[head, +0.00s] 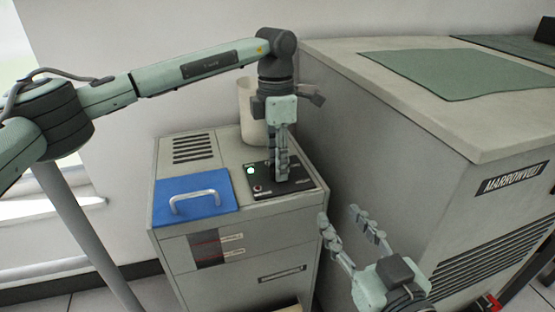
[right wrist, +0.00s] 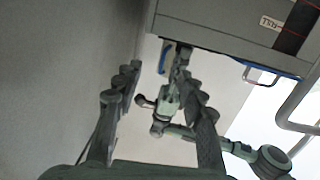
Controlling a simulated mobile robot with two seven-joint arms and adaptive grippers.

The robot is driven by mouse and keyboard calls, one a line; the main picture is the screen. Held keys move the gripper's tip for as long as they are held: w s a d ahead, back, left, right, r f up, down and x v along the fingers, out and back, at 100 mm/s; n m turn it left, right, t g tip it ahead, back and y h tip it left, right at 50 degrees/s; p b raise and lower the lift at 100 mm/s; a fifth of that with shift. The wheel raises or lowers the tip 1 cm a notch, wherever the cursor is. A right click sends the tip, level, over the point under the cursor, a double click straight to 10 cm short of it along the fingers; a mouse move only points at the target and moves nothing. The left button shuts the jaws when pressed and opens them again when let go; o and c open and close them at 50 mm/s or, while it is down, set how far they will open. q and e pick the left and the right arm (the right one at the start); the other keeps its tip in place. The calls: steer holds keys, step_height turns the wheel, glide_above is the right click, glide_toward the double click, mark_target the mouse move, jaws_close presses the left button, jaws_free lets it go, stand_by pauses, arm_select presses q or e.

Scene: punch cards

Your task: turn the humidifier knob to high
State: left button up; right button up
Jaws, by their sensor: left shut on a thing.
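The humidifier is a grey cabinet (head: 225,245) in the middle of the head view. A black control panel (head: 308,190) on its top has a lit green-white indicator (head: 251,170) and a small red-ringed control (head: 257,188). My left gripper (head: 281,177) points straight down onto the panel, its fingers shut on the knob. The fingers hide the knob, so its setting cannot be read. My right gripper (head: 339,215) is open and empty, in front of the cabinet's right side; its spread fingers also show in the right wrist view (right wrist: 156,64).
A blue lid (head: 182,208) with a pale handle covers the cabinet top's front left. A white cylindrical container (head: 247,105) stands behind my left gripper.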

arm_select(q)
steer(key=shift+m, duration=1.7)
arm_select(e)
steer(key=shift+d+f+g, duration=0.4)
steer(key=shift+f, duration=0.35)
arm_select(q)
steer(key=shift+m, duration=0.3)
arm_select(e)
steer(key=shift+d+f, duration=0.1)
steer(key=shift+f, duration=0.1)
arm_select(q)
steer(key=o, duration=1.2)
steer(key=shift+c, duration=0.2)
step_height(320, 180, up, 12)
steer(key=shift+w, duration=0.4)
steer(key=shift+s, duration=0.1)
arm_select(e)
steer(key=shift+s, duration=0.15)
